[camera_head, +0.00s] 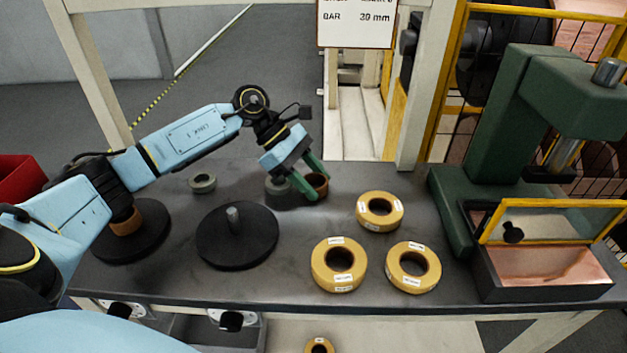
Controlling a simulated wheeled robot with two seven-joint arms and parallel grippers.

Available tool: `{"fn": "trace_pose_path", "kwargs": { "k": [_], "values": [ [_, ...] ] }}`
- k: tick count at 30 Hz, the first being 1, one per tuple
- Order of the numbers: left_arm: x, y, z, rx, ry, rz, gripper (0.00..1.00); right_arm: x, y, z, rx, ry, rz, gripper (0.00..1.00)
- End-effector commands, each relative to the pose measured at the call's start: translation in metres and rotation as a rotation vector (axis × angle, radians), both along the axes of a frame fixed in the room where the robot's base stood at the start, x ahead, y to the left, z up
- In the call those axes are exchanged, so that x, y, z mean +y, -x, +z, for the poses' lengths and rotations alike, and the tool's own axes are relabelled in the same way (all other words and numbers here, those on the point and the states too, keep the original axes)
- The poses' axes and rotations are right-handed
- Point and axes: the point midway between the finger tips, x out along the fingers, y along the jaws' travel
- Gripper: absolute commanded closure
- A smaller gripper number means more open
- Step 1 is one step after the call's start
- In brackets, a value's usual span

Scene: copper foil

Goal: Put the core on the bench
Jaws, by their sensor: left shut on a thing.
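The core is a small brown ring (321,191) between the green fingers of my left gripper (317,186), which is shut on it. It is at or just above the dark bench (190,283), and I cannot tell whether it touches. The fingers hide part of it. A dark grey round piece (278,196) stands directly left of it, partly behind a finger. Another brown core (126,224) sits on a black disc (150,240) at the bench's left end, partly behind my left arm. My right gripper is not in view.
A black disc with a metal post (238,252) lies mid-bench, with a small grey ring (203,184) behind it. Three yellow rolls (380,226) (323,272) (398,275) lie right of the gripper. A green press (490,130) and an open-topped box with copper-coloured contents (548,273) fill the right end.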

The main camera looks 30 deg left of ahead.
Motion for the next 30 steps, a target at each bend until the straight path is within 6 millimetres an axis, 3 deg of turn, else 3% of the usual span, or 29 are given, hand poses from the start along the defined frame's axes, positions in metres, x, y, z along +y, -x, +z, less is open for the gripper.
{"fn": "trace_pose_path", "kwargs": {
  "k": [4, 5, 10, 20, 30],
  "values": [
    [0.000, 0.000, 0.000, -0.001, -0.001, 0.000, 0.76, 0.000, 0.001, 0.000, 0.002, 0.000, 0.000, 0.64],
    [0.000, 0.000, 0.000, -0.001, -0.002, 0.000, 0.53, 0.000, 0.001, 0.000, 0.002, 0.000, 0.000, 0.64],
    [0.000, 0.000, 0.000, -0.001, -0.001, 0.001, 0.33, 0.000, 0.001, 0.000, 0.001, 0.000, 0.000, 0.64],
    [0.003, 0.000, 0.003, -0.001, -0.001, 0.001, 0.33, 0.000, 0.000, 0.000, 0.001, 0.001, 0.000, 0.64],
    [0.046, 0.006, 0.047, -0.003, -0.004, 0.004, 0.33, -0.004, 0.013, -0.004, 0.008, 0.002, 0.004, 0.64]
  ]
}}
